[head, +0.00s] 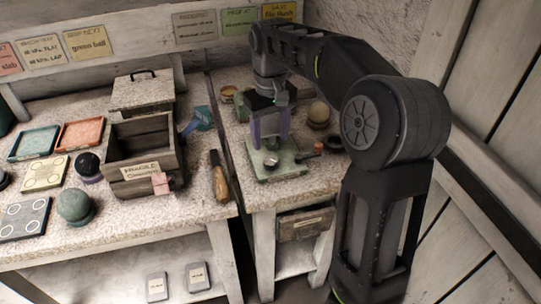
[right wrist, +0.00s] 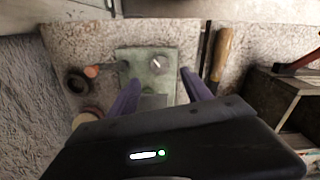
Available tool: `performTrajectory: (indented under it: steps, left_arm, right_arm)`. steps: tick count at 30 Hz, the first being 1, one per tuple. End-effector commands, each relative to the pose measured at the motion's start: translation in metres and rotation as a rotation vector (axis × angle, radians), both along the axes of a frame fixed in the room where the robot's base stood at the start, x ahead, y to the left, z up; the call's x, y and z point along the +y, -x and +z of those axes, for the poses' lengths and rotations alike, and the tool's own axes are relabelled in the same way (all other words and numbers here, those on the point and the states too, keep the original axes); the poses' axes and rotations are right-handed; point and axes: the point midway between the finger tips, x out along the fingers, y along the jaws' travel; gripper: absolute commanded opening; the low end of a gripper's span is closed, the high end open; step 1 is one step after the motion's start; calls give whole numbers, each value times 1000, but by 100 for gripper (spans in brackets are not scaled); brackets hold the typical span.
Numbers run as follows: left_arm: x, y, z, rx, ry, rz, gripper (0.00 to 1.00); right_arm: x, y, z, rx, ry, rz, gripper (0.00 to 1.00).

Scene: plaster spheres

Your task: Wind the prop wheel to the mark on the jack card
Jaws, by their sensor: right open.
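A green plate-like device (head: 262,173) lies on the right-hand bench. On it is a round grey knob (head: 272,160), likely the prop wheel, with a pale mark visible in the right wrist view (right wrist: 158,64). A short rod with an orange-red end (head: 318,147) is at its side. My right gripper (head: 271,140), with purple fingers, points down above the device; it is open and empty, its fingertips (right wrist: 160,76) spread around the knob's area. I cannot tell whether they touch anything. A yellow card (head: 278,12) hangs above, its writing too small to read surely; I cannot tell which is the jack card.
A wooden-handled tool (head: 219,180) lies near the gap between benches. A wooden crate (head: 154,135) with a label stands on the left bench, among trays and balls. A dark ring (right wrist: 76,82) lies near the device. Below is a small drawer (head: 303,225).

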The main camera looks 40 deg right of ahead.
Motion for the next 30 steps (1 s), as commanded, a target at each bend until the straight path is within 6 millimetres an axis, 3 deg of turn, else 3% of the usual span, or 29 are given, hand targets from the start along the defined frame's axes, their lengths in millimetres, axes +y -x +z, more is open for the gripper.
performTrajectory:
  steps: [8, 21, 30]
  left_arm:
    - [0, 0, 0, 0, 0, 0, 43]
    - [0, 0, -1, -1, 0, 0, 43]
    - [0, 0, -1, -1, 0, 0, 43]
  right_arm:
    - [0, 0, -7, 0, 1, -2, 58]
    - [0, 0, -68, 2, 1, -3, 58]
    - [0, 0, -78, -1, 1, -3, 58]
